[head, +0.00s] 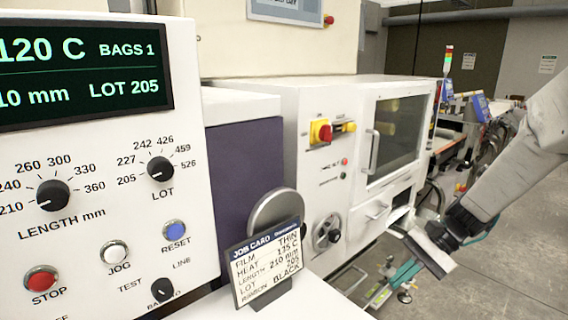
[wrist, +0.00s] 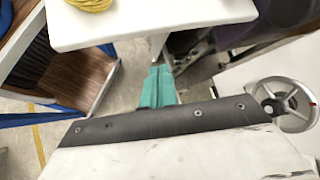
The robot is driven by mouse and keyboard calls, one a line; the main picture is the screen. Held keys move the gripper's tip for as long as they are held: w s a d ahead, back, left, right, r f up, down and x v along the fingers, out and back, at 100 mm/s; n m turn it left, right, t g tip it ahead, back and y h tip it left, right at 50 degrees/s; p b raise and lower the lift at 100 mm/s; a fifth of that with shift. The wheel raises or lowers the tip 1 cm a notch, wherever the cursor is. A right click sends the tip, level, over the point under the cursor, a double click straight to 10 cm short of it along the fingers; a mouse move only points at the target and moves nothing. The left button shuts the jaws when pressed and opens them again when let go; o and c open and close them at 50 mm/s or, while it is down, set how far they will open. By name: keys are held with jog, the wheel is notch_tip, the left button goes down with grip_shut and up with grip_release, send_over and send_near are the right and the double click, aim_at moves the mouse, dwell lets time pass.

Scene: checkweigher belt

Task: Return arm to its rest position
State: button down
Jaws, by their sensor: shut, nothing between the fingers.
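My arm reaches in from the right edge of the head view, angled down and to the left. My gripper (head: 402,274) has teal fingers and is off to the right of the control panel (head: 100,180), over the floor. In the wrist view, the teal fingers of my gripper (wrist: 158,72) lie together, shut, with nothing held between them. The fingertips point toward the edge of a white tabletop (wrist: 150,22); I cannot tell how far apart they are.
A job card (head: 268,262) stands on a white ledge below the panel. A white machine (head: 300,130) with a windowed door is behind. In the wrist view, a handwheel (wrist: 290,103) is at right, a yellow coil (wrist: 90,4) on the tabletop and a wooden-topped cart (wrist: 55,75) at left.

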jog(key=s+r+n+t+h, duration=0.2)
jog(key=s+r+n+h, duration=0.2)
jog(key=s, duration=0.7)
jog(key=s+r+n+t+h, duration=0.1)
jog(key=s+r+n+h, duration=0.4)
jog(key=s+r, duration=0.4)
jog(key=s+d, duration=0.1)
jog(key=s, duration=0.2)
jog(key=shift+r+n+t+h, duration=0.25)
jog(key=shift+n+t+h, duration=0.05)
jog(key=shift+n+t, duration=0.1)
jog(key=shift+a, duration=0.2)
